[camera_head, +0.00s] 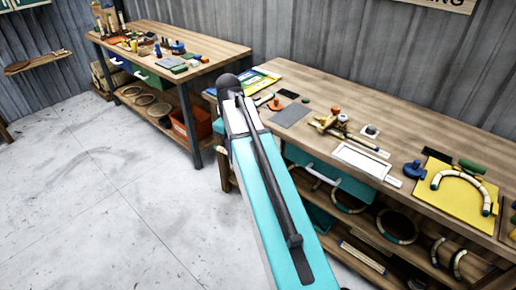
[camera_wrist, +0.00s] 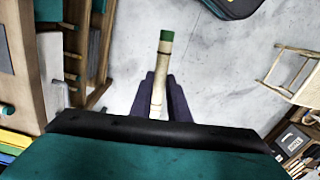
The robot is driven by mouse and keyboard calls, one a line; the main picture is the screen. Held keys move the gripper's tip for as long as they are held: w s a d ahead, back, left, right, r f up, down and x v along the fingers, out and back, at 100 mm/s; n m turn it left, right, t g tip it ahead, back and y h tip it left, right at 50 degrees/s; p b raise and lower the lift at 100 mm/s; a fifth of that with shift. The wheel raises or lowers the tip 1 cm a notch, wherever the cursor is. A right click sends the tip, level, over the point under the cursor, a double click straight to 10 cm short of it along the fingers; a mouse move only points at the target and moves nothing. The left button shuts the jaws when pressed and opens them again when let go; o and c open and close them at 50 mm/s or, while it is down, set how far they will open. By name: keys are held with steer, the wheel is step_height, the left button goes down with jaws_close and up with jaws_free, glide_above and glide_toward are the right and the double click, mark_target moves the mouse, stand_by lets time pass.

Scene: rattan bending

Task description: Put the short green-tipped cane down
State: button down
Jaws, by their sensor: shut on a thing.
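The short green-tipped cane (camera_wrist: 160,66) shows in the wrist view as a pale, jointed stick with a green end pointing up the picture. My gripper (camera_wrist: 160,92) is shut on it, with one dark finger on each side of its lower part. Behind the cane is pale concrete floor, so it is held in the air clear of any surface in that view. The cane's near end is hidden by the gripper body. In the head view my arm covers the gripper and the cane, and neither can be made out.
A wooden workbench (camera_head: 408,129) on the right carries a yellow board (camera_head: 458,205) with a bent cane arch (camera_head: 461,175), a white tray (camera_head: 362,160) and small tools. A second bench (camera_head: 215,52) stands at the back left. Open floor (camera_head: 95,190) lies at left.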

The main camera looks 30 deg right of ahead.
steer(key=w+a, duration=0.3)
steer(key=a, duration=1.1)
steer(key=shift+a+n, duration=0.2)
steer(key=shift+n, duration=0.1)
